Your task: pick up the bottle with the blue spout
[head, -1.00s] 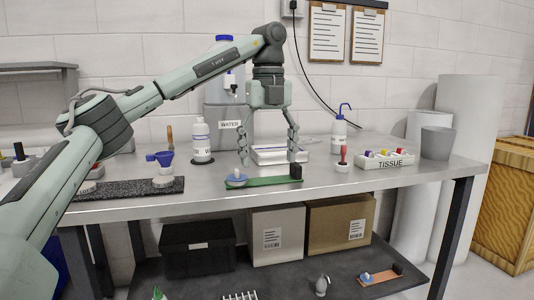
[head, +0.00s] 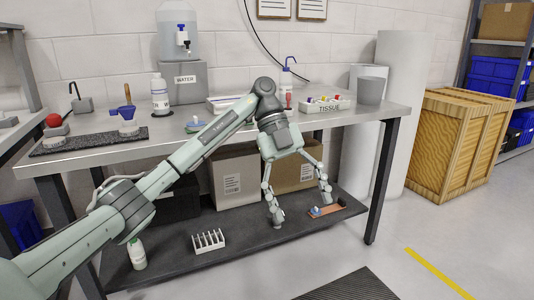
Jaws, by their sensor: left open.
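The wash bottle with the blue bent spout (head: 286,80) stands upright at the back of the bench top, above my left gripper's wrist in the head view. Its lower part is partly covered by my arm and a red-handled stamp. My left gripper (head: 300,204) is open and empty, its fingers pointing down in front of the bench at the height of the lower shelf. It is well below and apart from the bottle. One fingertip overlaps a small grey object (head: 277,219) on the shelf; whether they touch I cannot tell. My right gripper is not in view.
The lower shelf has boxes (head: 235,178), a white rack (head: 208,240) and an orange-based fixture (head: 327,211).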

